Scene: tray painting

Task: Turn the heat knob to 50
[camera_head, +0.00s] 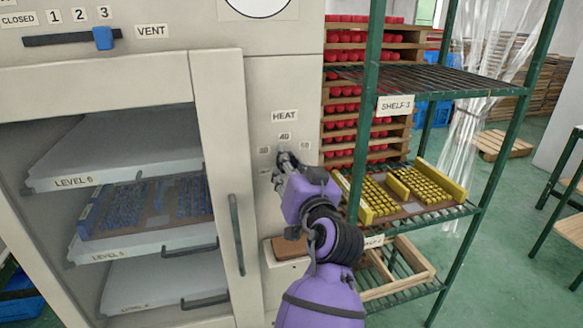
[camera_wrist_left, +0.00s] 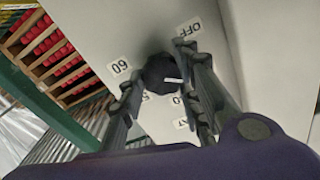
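The heat knob (camera_wrist_left: 160,72) is a dark round knob with a white mark on the cream machine panel. In the left wrist view, which looks turned over, its mark points right, toward the right finger. Labels 60 (camera_wrist_left: 120,66) and OFF (camera_wrist_left: 187,30) are readable there; others are partly hidden by the fingers. My left gripper (camera_wrist_left: 162,70) has one finger on each side of the knob; whether both touch it is unclear. In the head view my left gripper (camera_head: 284,160) covers the knob below the HEAT label (camera_head: 285,116), with 40 above and 50 (camera_head: 305,146) at right. My right gripper is not in view.
A VENT slider (camera_head: 103,38) sits at upper left, at 3. A clear door with a vertical handle (camera_head: 237,234) fronts trays at left. A green-framed shelf (camera_head: 490,150) with yellow pieces stands close to the right. A brown block (camera_head: 288,248) lies below my wrist.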

